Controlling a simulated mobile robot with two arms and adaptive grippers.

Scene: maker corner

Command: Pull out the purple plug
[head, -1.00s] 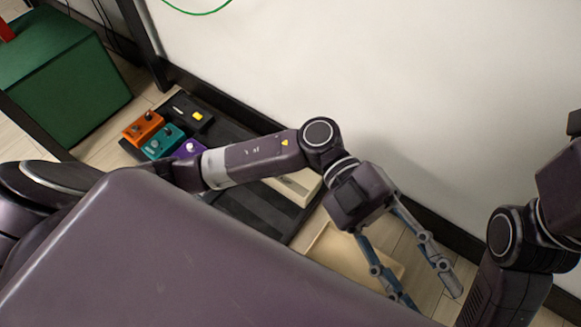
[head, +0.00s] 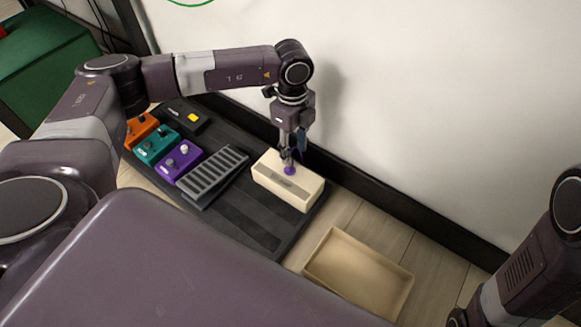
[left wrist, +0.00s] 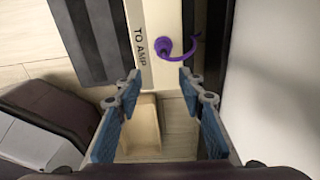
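The purple plug (head: 289,171) sits at the top of a cream box (head: 268,180) on the dark pedalboard (head: 245,225). In the left wrist view the purple plug (left wrist: 163,46) has a short curved purple cable running to the right, and the cream box (left wrist: 166,14) has a label reading TO AMP. My left gripper (head: 289,158) points down just above the plug. In the left wrist view its fingers (left wrist: 159,80) are spread, with the plug ahead of the gap and nothing held. Whether a finger touches the plug is unclear. My right gripper is out of view.
Orange (head: 141,127), teal (head: 155,148) and purple (head: 179,160) pedals and a grey ridged pedal (head: 214,178) stand left of the cream box. An empty beige tray (head: 357,275) lies on the floor to the right. The white wall (head: 440,110) rises close behind the board.

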